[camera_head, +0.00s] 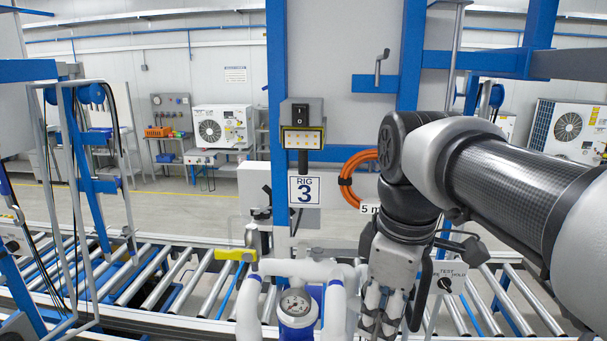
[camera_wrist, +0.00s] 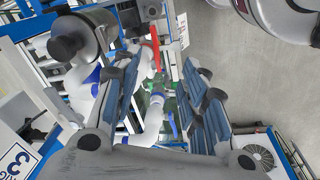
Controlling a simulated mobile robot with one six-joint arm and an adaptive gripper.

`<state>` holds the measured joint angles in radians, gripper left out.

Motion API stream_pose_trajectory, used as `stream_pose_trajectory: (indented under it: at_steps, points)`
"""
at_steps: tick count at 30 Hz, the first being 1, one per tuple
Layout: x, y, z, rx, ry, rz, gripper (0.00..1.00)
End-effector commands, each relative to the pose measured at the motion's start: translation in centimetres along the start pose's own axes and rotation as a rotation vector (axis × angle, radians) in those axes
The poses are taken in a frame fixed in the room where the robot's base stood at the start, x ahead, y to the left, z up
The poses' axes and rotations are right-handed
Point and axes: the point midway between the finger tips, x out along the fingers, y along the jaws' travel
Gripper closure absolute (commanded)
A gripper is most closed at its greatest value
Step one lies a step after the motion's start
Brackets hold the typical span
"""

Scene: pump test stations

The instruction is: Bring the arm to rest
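My gripper (camera_head: 384,316) hangs at the lower middle right of the head view, fingers downward, its tips near the bottom edge. It is beside the white pipework (camera_head: 298,268) of the rig 3 station and just left of the TEST/HOLD switch plate (camera_head: 449,277). In the wrist view, my gripper (camera_wrist: 166,80) has its two blue-padded fingers spread apart. No held object shows between them; white pipe, a red handle (camera_wrist: 156,48) and a green patch show beyond the gap. I cannot tell whether the fingers touch the pipework.
The rig 3 sign (camera_head: 304,190), lamp box (camera_head: 302,125) and orange hose (camera_head: 356,178) are on the upright panel behind. A roller conveyor (camera_head: 160,275) runs across behind.

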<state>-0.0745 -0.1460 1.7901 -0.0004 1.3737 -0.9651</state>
Motion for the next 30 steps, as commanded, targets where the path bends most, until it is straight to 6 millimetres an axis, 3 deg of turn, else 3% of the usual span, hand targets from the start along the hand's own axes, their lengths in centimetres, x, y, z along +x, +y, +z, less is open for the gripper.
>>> stream_pose_trajectory:
  at_steps: [1, 12, 18, 23, 30]
  points:
    - [2.7, -1.2, 1.1, 0.064, 0.010, 0.016, 0.61]
    - [19.0, -9.2, 8.0, 0.685, 0.150, 0.129, 0.61]
    - [25.9, -12.2, 10.3, 0.935, 0.223, 0.153, 0.61]
    - [27.9, -13.0, 11.0, 1.023, 0.251, 0.158, 0.61]
    - [27.9, -13.1, 11.1, 1.035, 0.255, 0.158, 0.61]
